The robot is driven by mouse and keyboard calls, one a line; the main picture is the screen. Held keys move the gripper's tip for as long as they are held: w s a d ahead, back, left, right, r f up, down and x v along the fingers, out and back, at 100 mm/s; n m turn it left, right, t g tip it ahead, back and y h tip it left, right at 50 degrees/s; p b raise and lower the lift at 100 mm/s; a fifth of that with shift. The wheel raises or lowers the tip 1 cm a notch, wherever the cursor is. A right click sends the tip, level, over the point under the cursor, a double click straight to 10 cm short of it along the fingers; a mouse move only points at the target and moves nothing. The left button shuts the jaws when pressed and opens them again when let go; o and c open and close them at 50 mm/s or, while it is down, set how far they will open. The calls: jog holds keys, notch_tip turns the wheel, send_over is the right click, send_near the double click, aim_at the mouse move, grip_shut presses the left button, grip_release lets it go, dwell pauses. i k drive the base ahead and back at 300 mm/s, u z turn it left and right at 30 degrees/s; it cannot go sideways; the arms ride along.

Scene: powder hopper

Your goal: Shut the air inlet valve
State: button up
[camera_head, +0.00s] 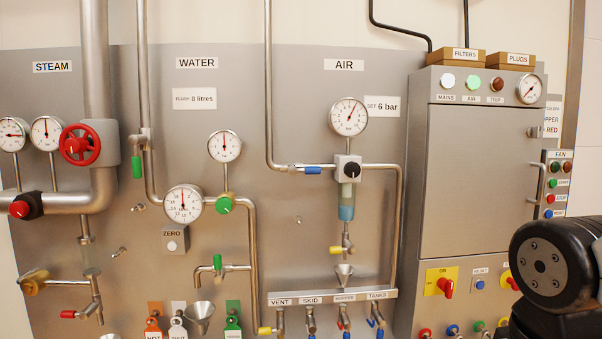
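Under the AIR label (344,65), a pipe comes down and turns right. On its horizontal run is a valve with a blue lever (313,170), left of the air regulator with a black knob (351,169). The blue lever lies along the pipe. No label naming it as the inlet can be read. A round air gauge (348,116) stands above the regulator, beside a "SET 6 bar" card (382,106). A bluish bowl (346,205) hangs below, with a yellow-handled drain valve (337,249) under it. My gripper is not in view; a black part of my arm fills the lower right.
The air outlet manifold (333,296) has several small valves labelled VENT, SKID, HOPPER and TANKS. A grey cabinet (470,190) stands to the right, with a yellow-plated red switch (444,285). Water and steam piping, with a red handwheel (80,144), is on the left.

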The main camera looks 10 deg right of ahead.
aim_at(292, 171)
jog(key=z, duration=0.1)
jog(key=k, duration=0.45)
jog(key=u, duration=0.75)
jog(key=i, duration=1.15)
jog(key=z, duration=0.65)
